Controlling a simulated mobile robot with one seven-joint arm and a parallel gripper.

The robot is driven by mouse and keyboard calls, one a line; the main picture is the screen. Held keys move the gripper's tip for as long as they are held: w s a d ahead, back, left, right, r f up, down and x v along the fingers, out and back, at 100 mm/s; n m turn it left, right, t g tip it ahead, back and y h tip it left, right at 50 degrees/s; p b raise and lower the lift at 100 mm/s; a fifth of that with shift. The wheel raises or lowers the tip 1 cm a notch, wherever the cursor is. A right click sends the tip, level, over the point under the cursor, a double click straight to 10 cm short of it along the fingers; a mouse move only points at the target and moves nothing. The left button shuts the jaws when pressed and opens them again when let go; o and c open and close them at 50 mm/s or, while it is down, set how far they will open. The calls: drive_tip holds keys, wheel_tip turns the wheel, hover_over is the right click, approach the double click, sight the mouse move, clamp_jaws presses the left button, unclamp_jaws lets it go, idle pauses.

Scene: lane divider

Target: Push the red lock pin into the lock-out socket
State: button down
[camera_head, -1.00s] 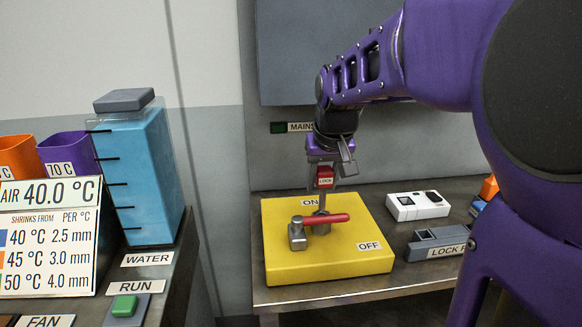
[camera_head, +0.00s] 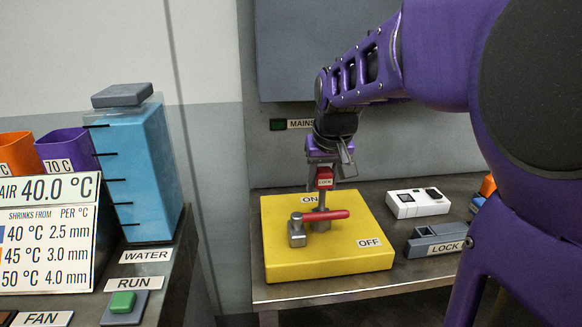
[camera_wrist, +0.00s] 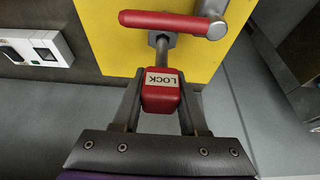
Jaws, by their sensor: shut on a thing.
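My gripper (camera_head: 325,174) is shut on the red lock pin (camera_head: 325,183), gripping its red head marked LOCK. In the wrist view the pin's head (camera_wrist: 161,92) sits between the two fingers, and its grey shaft (camera_wrist: 162,56) points away towards the yellow block. In the head view the pin stands about upright above the yellow block (camera_head: 290,258), behind the red switch handle (camera_head: 332,215). A grey collar (camera_wrist: 162,40) shows at the shaft's far end, partly behind the handle. I cannot tell how deep the shaft sits there; the socket opening is hidden.
A white device (camera_head: 417,203) and a grey holder (camera_head: 436,240) lie to the right. The blue water tank (camera_head: 140,175) stands on another bench at left.

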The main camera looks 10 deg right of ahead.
sight(321, 196)
drive_tip(key=shift+f+b, duration=0.4)
drive_tip(key=shift+f, duration=1.25)
drive_tip(key=shift+c, duration=1.8)
unclamp_jaws()
